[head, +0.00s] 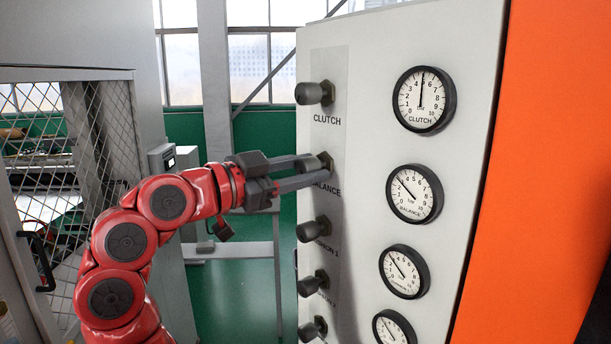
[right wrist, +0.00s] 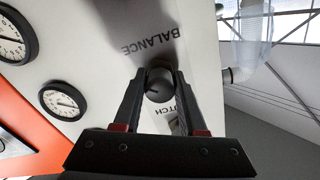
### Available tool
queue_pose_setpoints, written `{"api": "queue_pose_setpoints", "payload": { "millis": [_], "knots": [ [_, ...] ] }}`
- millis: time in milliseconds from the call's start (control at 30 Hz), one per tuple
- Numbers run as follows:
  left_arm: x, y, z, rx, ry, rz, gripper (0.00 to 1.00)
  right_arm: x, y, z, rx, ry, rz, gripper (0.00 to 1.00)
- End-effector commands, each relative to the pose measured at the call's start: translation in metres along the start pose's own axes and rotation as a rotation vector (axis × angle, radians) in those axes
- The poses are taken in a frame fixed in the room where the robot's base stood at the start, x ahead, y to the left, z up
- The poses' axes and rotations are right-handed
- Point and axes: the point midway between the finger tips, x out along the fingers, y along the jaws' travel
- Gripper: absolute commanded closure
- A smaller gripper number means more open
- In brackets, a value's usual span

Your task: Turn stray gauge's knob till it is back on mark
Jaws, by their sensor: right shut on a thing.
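The grey panel has a column of dark knobs and round white gauges. The balance knob (head: 327,160) sits between the fingers of my right gripper (head: 318,171), which is shut on it; the right wrist view shows this knob (right wrist: 159,86) with a finger on either side. The balance gauge (head: 414,194) has its needle tilted to the upper left. The clutch gauge (head: 424,100) has its needle nearly straight up, near 5. The clutch knob (head: 314,93) is free above my gripper. My left gripper is not in view.
Below are another knob (head: 313,229) and gauge (head: 404,271), with needle to the upper left, and more knobs and a partly cut-off gauge (head: 393,329). An orange panel (head: 545,190) lies at the right. A mesh cage door (head: 100,130) stands at the left.

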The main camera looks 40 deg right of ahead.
Motion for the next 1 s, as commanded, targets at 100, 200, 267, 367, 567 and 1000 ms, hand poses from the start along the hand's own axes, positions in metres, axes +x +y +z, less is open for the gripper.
{"api": "queue_pose_setpoints", "payload": {
  "millis": [100, 200, 267, 367, 567, 1000],
  "knots": [
    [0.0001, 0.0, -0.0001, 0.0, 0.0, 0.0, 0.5, -0.0001, 0.0001, 0.001, 0.107, -0.004, 0.002, 1.0],
    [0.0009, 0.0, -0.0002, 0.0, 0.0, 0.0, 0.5, -0.0001, -0.0003, 0.0009, 0.197, -0.004, 0.002, 1.0],
    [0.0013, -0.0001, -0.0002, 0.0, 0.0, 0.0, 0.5, -0.0001, -0.0005, 0.0009, 0.247, -0.004, 0.002, 1.0],
    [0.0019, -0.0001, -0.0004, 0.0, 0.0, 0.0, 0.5, -0.0001, -0.0007, 0.0009, 0.323, -0.004, 0.002, 1.0],
    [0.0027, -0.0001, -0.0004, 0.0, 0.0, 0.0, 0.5, -0.0002, -0.0009, 0.001, 0.443, -0.004, 0.002, 1.0],
    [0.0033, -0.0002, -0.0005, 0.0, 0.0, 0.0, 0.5, -0.0003, -0.0011, 0.0012, 0.545, -0.004, 0.002, 1.0]
  ]
}}
